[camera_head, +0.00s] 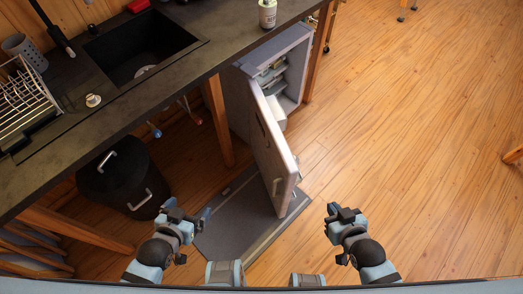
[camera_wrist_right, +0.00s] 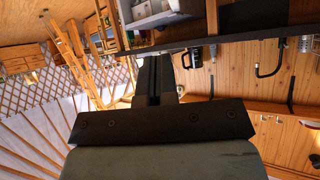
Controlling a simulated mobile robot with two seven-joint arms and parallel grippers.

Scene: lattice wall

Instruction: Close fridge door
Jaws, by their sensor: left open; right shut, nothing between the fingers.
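The small grey fridge (camera_head: 295,50) stands under the counter in the head view. Its door (camera_head: 268,145) is wide open and reaches out toward me, with a metal handle (camera_head: 277,187) near its free end. Items show on the shelves inside. My left gripper (camera_head: 190,212) is open and empty, to the left of the door and apart from it. My right gripper (camera_head: 341,211) is shut and empty, to the right of the door's free end and apart from it. The right gripper (camera_wrist_right: 155,78) also shows in the right wrist view.
The dark counter (camera_head: 185,85) holds a sink (camera_head: 135,45), a dish rack (camera_head: 22,95) and a can (camera_head: 267,14). A black bin (camera_head: 122,178) stands below it. A grey mat (camera_head: 235,222) lies under the door. The wooden floor at right is mostly clear.

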